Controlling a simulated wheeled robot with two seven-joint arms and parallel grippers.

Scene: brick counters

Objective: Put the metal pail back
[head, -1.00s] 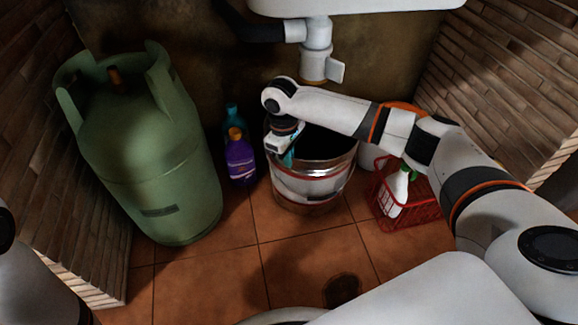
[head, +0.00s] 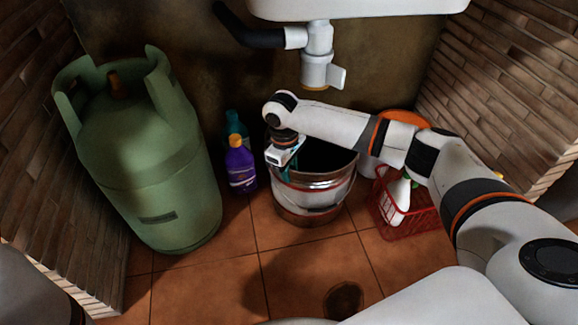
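The metal pail (head: 315,193) stands upright on the tiled floor below the sink drain, between the bottles and the red basket. My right arm reaches in from the right, and my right gripper (head: 287,168) points down at the pail's left rim. Its fingers are partly hidden by the gripper body and the rim, so I cannot tell whether they are closed on it. My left gripper is not visible; only part of my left arm shows at the lower left edge.
A large green gas cylinder (head: 150,170) stands at the left. A purple bottle (head: 241,168) and a teal bottle (head: 233,124) stand close left of the pail. A red basket (head: 411,222) with a white spray bottle (head: 399,198) is at the right. The front floor (head: 300,270) is clear.

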